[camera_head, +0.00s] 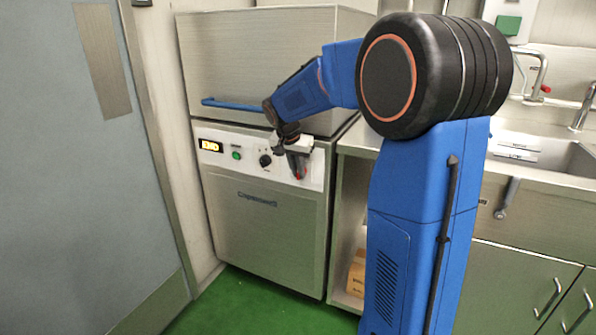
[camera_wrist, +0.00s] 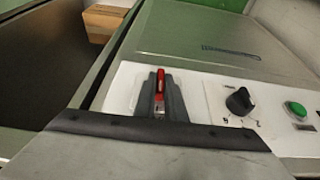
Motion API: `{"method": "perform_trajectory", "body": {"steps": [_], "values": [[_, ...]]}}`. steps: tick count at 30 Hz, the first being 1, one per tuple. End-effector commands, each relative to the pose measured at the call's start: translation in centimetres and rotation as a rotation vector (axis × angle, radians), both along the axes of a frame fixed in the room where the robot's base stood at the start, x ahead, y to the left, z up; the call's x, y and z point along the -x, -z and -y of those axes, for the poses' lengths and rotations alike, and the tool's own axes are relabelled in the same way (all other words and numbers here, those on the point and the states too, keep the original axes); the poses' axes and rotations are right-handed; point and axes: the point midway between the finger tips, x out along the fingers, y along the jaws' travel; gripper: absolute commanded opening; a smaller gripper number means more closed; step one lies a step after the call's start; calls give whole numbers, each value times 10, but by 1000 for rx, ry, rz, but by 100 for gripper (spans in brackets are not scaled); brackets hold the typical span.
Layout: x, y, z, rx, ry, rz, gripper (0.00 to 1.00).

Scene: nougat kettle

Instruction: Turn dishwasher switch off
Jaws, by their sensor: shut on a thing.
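The dishwasher (camera_head: 265,235) is a steel cabinet with a white control panel (camera_head: 225,139). Its red switch (camera_wrist: 160,76) is at the panel's end, between my two grey fingers in the wrist view. My gripper (camera_wrist: 160,92) is shut on the red switch, with a finger on each side. In the head view my gripper (camera_head: 297,165) is at the right end of the panel, and a bit of red (camera_head: 299,175) shows by its fingers. The fingers hide much of the switch, so its exact position cannot be told.
A black knob (camera_head: 265,160), a green button (camera_head: 236,155) and a lit yellow display (camera_head: 210,146) are left of my gripper. A blue handle bar (camera_head: 232,104) crosses the hood above.

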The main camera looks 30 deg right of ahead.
Motion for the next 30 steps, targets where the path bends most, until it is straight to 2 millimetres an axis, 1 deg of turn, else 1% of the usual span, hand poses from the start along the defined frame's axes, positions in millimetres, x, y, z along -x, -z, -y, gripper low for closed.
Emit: {"method": "perform_trajectory", "body": {"steps": [5,11,17,30], "values": [[-1,0,0,14,-2,-20,0],[-3,1,-2,67,-2,-92,0],[-5,1,-4,161,-3,-219,0],[-10,5,-7,407,-2,-557,0]]}}
